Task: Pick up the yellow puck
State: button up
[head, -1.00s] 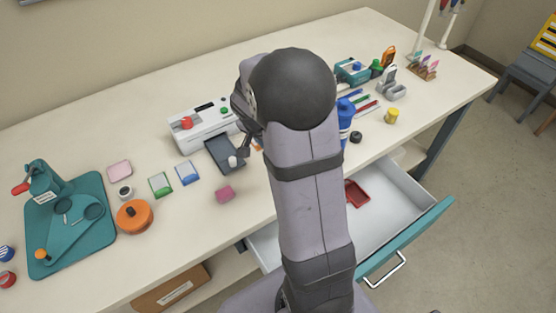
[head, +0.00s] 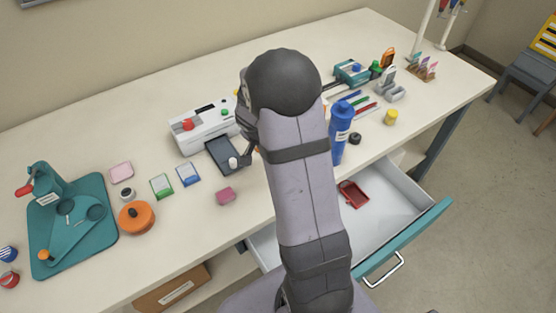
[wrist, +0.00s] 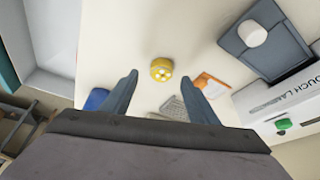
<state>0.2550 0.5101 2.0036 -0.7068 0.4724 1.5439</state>
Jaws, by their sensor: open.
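The yellow puck (wrist: 161,69) is round, with pale spots on its top. In the wrist view it lies on the cream bench, in line with the gap between my fingertips. My gripper (wrist: 160,77) is open, with one finger on each side of the puck in that view and nothing held. I cannot tell how far above the puck the fingers are. In the head view my arm hides the puck and most of the gripper.
The laminator (head: 203,130) has a dark tray (wrist: 277,57) bearing a white cylinder (wrist: 252,33). A blue bottle (head: 340,128) stands right of my arm. A yellow cylinder (head: 390,117) stands farther right.

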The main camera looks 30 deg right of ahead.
jog(key=shift+p+x, duration=0.3)
jog(key=shift+x, duration=1.35)
jog(key=shift+w, duration=0.1)
jog(key=c, duration=1.1)
jog(key=shift+r+b, duration=0.5)
jog(key=shift+r, duration=4.55)
